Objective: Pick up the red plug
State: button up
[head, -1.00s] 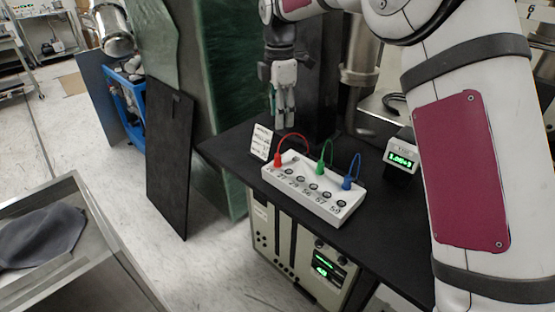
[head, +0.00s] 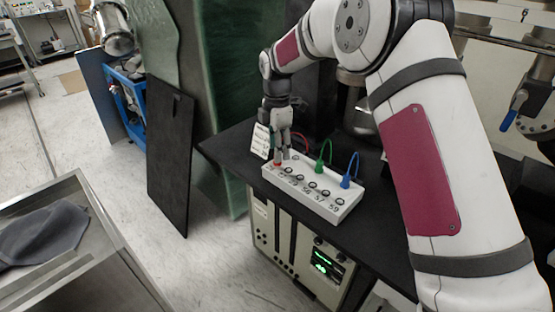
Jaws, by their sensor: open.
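The red plug (head: 278,163) stands upright at the left end of the white socket box (head: 335,210), with its red cable arching back behind my gripper. My gripper (head: 282,156) points down right at the red plug, its fingers beside and partly over it. The jaws are open; I cannot tell whether a finger touches the plug. A green plug (head: 320,165) and a blue plug (head: 346,181) stand in the same box to the right. Numbered holes run along the front of the box.
The box sits on a black tabletop (head: 225,148). A white label card (head: 261,141) stands just left of my gripper. Below is an instrument rack with a green display (head: 326,264). A green-wrapped panel (head: 222,80) stands behind.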

jog(key=shift+f, duration=1.65)
grip_shut()
jog(key=shift+r, duration=0.1)
